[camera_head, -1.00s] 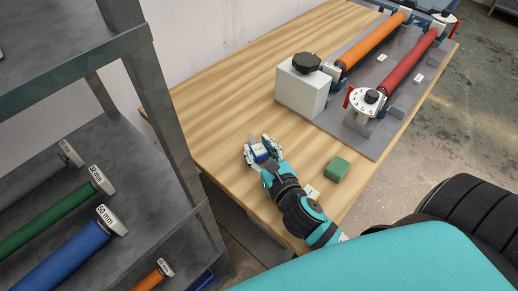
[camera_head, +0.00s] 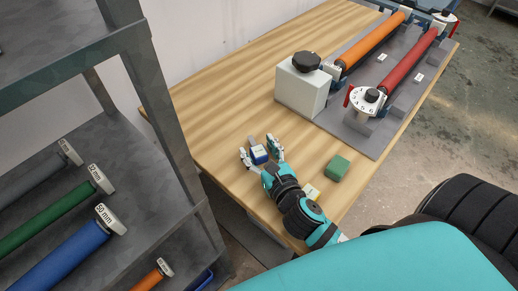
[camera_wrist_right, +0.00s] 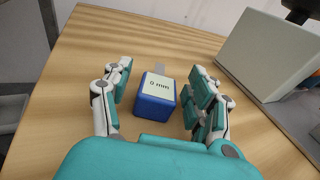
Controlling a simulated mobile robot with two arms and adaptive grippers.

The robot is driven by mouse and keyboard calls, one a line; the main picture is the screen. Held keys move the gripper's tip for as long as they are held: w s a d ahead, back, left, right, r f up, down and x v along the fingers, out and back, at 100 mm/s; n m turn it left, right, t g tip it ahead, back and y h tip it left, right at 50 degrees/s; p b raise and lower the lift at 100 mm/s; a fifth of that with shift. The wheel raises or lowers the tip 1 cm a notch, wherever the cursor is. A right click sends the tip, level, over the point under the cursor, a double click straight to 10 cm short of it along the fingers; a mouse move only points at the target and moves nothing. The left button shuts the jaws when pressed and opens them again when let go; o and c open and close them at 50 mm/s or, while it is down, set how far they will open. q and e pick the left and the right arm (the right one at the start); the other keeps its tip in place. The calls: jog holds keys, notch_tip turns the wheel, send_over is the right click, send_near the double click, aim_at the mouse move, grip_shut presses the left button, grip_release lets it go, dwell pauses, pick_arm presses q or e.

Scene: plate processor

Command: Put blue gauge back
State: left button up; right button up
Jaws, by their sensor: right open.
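The blue gauge (camera_head: 259,154) is a small blue block with a white label on top and a grey tab at its far side. It rests on the wooden table. In the right wrist view the blue gauge (camera_wrist_right: 157,97) sits between the fingers, and its label ends in "0 mm"; the rest is hard to read. My right gripper (camera_head: 263,156) is open around it, with a gap on both sides. It also shows in the right wrist view (camera_wrist_right: 156,100). My left gripper is not in view.
A green block (camera_head: 337,168) and a small pale label (camera_head: 312,190) lie near the table's front edge. A plate processor with orange (camera_head: 369,45) and red (camera_head: 405,63) rollers stands at the back right. A grey rack (camera_head: 169,117) with coloured rollers stands left. The table's left part is clear.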

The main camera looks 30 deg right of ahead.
jog(key=shift+s+f, duration=0.1)
jog(key=shift+f, duration=0.25)
jog(key=shift+r, duration=0.15)
jog(key=shift+r+p, duration=0.4)
jog(key=shift+r, duration=0.1)
jog(key=s+b, duration=0.1)
jog(key=s, duration=0.2)
jog(key=s+r+b, duration=0.1)
jog(key=s, duration=0.6)
jog(key=shift+s+a+r+b, duration=0.15)
jog(key=shift+a+r+b, duration=0.15)
jog(key=shift+b, duration=0.1)
jog(key=shift+s+r, duration=0.25)
jog(key=shift+s, duration=0.45)
